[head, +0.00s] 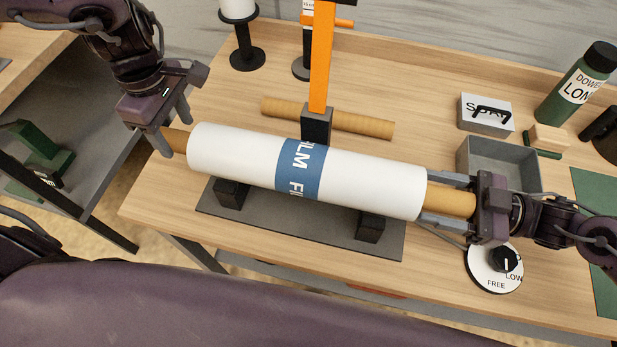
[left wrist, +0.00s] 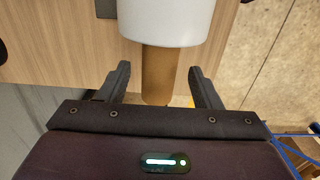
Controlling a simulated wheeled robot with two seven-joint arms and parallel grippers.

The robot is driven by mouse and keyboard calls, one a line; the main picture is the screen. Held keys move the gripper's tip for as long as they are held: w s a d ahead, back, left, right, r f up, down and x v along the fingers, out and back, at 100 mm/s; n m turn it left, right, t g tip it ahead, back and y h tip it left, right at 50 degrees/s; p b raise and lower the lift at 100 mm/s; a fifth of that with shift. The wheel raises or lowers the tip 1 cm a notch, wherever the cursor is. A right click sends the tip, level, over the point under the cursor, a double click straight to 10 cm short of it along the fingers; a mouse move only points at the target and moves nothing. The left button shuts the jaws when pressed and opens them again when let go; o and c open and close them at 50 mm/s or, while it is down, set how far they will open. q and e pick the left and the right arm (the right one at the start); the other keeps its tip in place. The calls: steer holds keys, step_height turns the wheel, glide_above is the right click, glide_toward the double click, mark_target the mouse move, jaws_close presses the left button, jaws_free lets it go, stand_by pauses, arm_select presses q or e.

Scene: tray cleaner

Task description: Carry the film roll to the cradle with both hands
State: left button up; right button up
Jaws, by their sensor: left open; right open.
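The film roll (head: 380,181), white with a blue "FILM" band, lies crosswise over the cradle, a dark base plate (head: 300,229) with two black blocks (head: 370,228). It appears to rest on the blocks, but the contact is hidden beneath it. Brown core ends stick out on both sides. My left gripper (head: 174,127) is open at the left core end; in the left wrist view the core (left wrist: 158,75) lies between the spread fingers with gaps on both sides. My right gripper (head: 433,197) is open, its fingers on either side of the right core end (head: 451,199).
A grey open bin (head: 500,158), a white box (head: 486,114) and a green bottle (head: 577,85) are at right. A dial (head: 497,268) sits by my right gripper.

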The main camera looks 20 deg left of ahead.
arm_select(q)
step_height(320, 180, up, 8)
steer(key=shift+f, duration=0.1)
arm_select(e)
steer(key=shift+d, duration=0.1)
steer(key=d, duration=1.2)
arm_select(q)
steer(key=shift+s, duration=0.1)
arm_select(e)
steer(key=shift+s, duration=0.1)
